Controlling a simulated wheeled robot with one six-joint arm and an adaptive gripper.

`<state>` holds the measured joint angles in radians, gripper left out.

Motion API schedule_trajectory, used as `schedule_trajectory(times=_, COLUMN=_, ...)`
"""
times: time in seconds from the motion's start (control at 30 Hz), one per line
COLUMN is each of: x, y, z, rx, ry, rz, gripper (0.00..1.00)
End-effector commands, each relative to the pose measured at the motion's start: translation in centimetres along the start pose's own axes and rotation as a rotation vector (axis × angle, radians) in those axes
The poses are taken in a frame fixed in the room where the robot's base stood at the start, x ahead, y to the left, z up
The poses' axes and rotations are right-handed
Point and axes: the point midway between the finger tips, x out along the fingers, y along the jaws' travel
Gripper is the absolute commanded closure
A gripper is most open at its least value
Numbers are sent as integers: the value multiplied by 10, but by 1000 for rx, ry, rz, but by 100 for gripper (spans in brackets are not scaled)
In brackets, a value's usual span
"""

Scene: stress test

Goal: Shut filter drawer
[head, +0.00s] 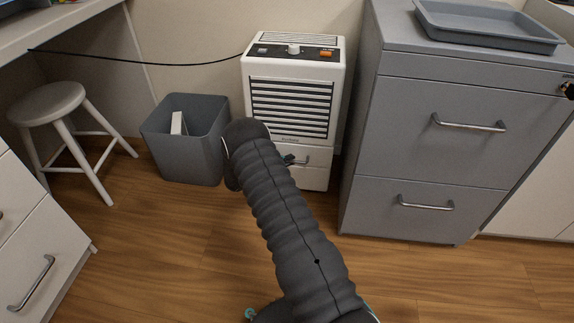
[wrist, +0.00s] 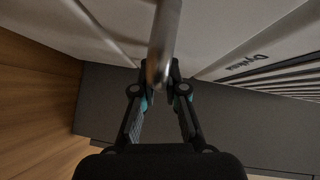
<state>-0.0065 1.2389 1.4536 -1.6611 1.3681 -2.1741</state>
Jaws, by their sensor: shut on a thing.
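The filter drawer (head: 318,158) is the white front low on a white slatted appliance (head: 292,100), in the middle of the head view. My arm covers its left part there, and I cannot tell how far it stands out. My gripper (wrist: 160,78) is shut on the drawer's metal handle (wrist: 166,38) in the wrist view, with a finger on each side of the bar. In the head view only a bit of my gripper (head: 291,159) shows past my arm, at the drawer front.
A grey bin (head: 190,150) with a white item in it stands left of the appliance. A grey cabinet (head: 440,130) stands close on the right, bearing a grey tray (head: 490,40). A stool (head: 48,105) is at far left. Wooden floor (head: 190,240) in front is clear.

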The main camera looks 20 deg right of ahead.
Motion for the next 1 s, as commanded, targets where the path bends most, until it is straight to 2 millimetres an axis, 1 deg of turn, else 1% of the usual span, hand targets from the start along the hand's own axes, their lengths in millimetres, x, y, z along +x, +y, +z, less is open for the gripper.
schedule_trajectory(times=0.07, x=2, y=-2, z=3, rx=5, ry=-7, rz=0, gripper=100)
schedule_trajectory(times=0.1, x=2, y=-2, z=3, rx=5, ry=-7, rz=-1, gripper=81)
schedule_trajectory(times=0.17, x=2, y=-2, z=3, rx=5, ry=-7, rz=-1, gripper=66)
schedule_trajectory(times=0.2, x=2, y=-2, z=3, rx=5, ry=-6, rz=-1, gripper=63)
schedule_trajectory(times=0.47, x=0, y=-2, z=2, rx=4, ry=-7, rz=-1, gripper=63)
schedule_trajectory(times=0.57, x=-3, y=-2, z=3, rx=4, ry=-8, rz=-1, gripper=63)
schedule_trajectory(times=0.67, x=-10, y=-2, z=3, rx=3, ry=-9, rz=-1, gripper=63)
schedule_trajectory(times=0.77, x=-24, y=-1, z=3, rx=2, ry=-10, rz=-1, gripper=63)
schedule_trajectory(times=1.0, x=-71, y=-2, z=3, rx=4, ry=-9, rz=-1, gripper=63)
